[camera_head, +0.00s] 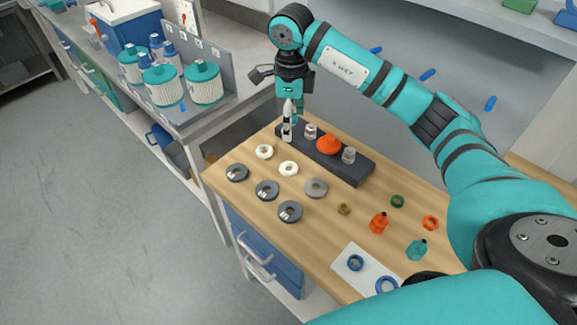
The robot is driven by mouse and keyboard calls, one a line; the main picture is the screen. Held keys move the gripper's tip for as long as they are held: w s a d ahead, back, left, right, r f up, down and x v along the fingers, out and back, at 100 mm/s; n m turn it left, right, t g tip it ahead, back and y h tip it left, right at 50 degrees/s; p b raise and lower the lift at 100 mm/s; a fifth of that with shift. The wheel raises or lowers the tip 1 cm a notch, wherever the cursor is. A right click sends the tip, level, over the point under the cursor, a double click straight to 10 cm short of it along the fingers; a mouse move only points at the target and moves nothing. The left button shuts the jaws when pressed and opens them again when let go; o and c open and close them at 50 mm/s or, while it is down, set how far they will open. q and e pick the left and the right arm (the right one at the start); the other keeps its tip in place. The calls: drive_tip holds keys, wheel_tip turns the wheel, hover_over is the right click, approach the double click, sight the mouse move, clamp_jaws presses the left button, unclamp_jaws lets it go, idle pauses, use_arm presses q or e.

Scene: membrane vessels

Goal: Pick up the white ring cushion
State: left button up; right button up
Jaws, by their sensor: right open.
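Two white rings lie flat on the wooden table: one white ring (264,151) near the back left edge, and another white ring (288,168) a little nearer and to the right. I cannot tell which is the ring cushion. My left gripper is not in view.
The dark tray (358,178) holds an orange piece (329,145) and clear pieces. Several grey rings, including one (316,188), lie near the white rings. Orange, green and teal fittings and a white plate (352,278) with blue rings lie nearer. Teal-capped vessels (204,83) stand on the left bench.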

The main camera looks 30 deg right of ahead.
drive_tip(key=p, duration=0.3)
hover_over(291, 164)
drive_tip(key=f, duration=1)
drive_tip(key=shift+s+a+f, duration=0.2)
drive_tip(key=shift+s+a, duration=0.1)
drive_tip(key=shift+s, duration=0.05)
drive_tip(key=f+p, duration=0.1)
drive_tip(key=f, duration=0.1)
drive_tip(key=f+p, duration=0.1)
drive_tip(key=f, duration=0.1)
drive_tip(key=shift+s+f, duration=0.2)
drive_tip(key=shift+f, duration=0.45)
drive_tip(key=c, duration=0.9)
